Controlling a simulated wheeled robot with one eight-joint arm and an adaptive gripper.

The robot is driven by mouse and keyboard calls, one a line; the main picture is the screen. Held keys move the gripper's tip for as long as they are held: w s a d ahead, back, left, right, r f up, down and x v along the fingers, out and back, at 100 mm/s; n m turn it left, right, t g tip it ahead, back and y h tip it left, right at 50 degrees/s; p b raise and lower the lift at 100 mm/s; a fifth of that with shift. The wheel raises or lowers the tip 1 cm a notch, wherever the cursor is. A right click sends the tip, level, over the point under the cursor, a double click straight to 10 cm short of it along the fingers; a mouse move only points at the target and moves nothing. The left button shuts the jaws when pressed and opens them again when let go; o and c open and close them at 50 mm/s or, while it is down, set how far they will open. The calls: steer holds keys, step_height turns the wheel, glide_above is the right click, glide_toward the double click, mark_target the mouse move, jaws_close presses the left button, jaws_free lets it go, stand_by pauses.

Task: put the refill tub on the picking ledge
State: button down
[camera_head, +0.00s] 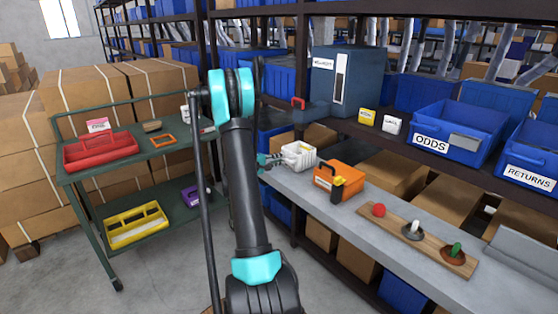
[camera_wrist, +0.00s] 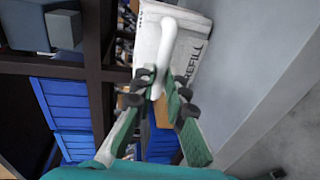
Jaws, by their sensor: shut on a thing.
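The refill tub (camera_head: 298,156) is white and stands out at the left end of the grey picking ledge (camera_head: 350,205). In the wrist view the tub (camera_wrist: 190,40) shows the word REFILL and a white handle. My gripper (camera_head: 272,160) reaches it from the left. In the wrist view my gripper's green fingers (camera_wrist: 162,92) are shut on the handle. The grey ledge surface (camera_wrist: 255,60) lies to the right of the tub there. I cannot tell whether the tub's base touches the ledge.
An orange caddy (camera_head: 337,183) stands on the ledge just right of the tub. A wooden board (camera_head: 400,224) with several knobs lies farther right. A dark shelf behind holds a blue-grey cabinet (camera_head: 346,80) and the ODDS bin (camera_head: 455,128). A green cart (camera_head: 95,163) stands left.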

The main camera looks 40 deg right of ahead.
steer(key=c, duration=1.6)
jaws_free()
steer(key=shift+o, duration=0.2)
steer(key=shift+a, duration=0.1)
steer(key=v, duration=1.2)
steer(key=s+a+f+t+y, duration=0.1)
steer(key=s+a+f+y, duration=0.2)
steer(key=s+a+y, duration=0.5)
steer(key=s+a+f+m+t+y, duration=0.1)
steer(key=s+a+f+y, duration=0.2)
steer(key=s+a, duration=1.5)
steer(key=a+y, duration=0.4)
steer(key=a, duration=0.1)
steer(key=shift+s+a+y, duration=0.25)
steer(key=shift+s+y, duration=0.15)
